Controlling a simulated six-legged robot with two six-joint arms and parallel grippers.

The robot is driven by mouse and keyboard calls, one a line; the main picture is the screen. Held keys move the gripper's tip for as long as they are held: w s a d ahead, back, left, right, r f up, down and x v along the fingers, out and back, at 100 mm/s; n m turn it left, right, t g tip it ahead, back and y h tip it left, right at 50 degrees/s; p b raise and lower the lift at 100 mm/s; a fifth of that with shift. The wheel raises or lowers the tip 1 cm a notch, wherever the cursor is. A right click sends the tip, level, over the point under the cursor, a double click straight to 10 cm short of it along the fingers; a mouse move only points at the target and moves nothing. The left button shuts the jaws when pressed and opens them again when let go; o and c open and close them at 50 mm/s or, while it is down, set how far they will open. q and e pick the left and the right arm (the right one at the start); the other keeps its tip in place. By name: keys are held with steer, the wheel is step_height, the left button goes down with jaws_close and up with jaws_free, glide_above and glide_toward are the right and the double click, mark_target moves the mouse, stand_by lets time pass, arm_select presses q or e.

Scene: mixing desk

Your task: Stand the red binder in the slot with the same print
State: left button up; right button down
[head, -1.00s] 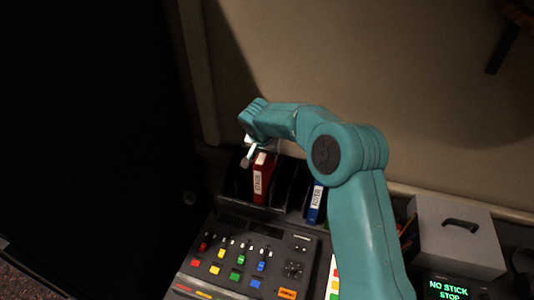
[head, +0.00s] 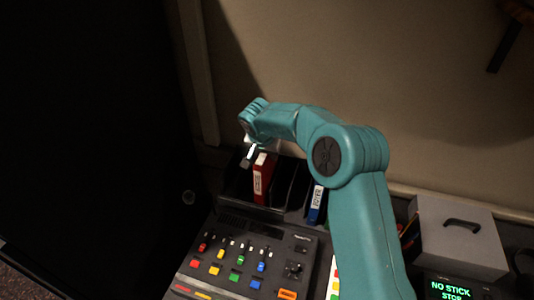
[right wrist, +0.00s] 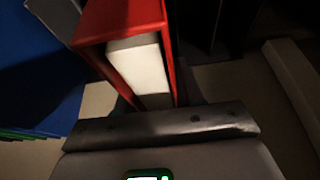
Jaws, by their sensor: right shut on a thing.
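The red binder (head: 263,179) stands upright in the black rack at the back of the desk, its white printed spine label facing the front. The print is too small to read surely. My right gripper (head: 250,156) is at the binder's top and is shut on it. In the right wrist view, the red binder (right wrist: 162,42) runs up to the grey jaw (right wrist: 160,125), with its white paper block visible inside. The black rack (head: 283,183) has dark dividers on both sides of the binder; any print on its slots cannot be made out. My left gripper is out of view.
A blue binder (head: 316,204) with a white label stands to the right in the rack. The mixing desk (head: 238,262) with coloured buttons lies in front. A grey box (head: 458,235) and a green-lit sign (head: 449,289) are at the right. The wall is close behind.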

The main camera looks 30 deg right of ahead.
steer(key=shift+f, duration=0.1)
stand_by(0.3)
steer(key=c, duration=0.6)
jaws_free()
steer(key=shift+c, duration=0.2)
steer(key=p+v, duration=0.4)
steer(key=v, duration=1.2)
steer(key=shift+s+a, duration=0.1)
steer(key=shift+a, duration=0.05)
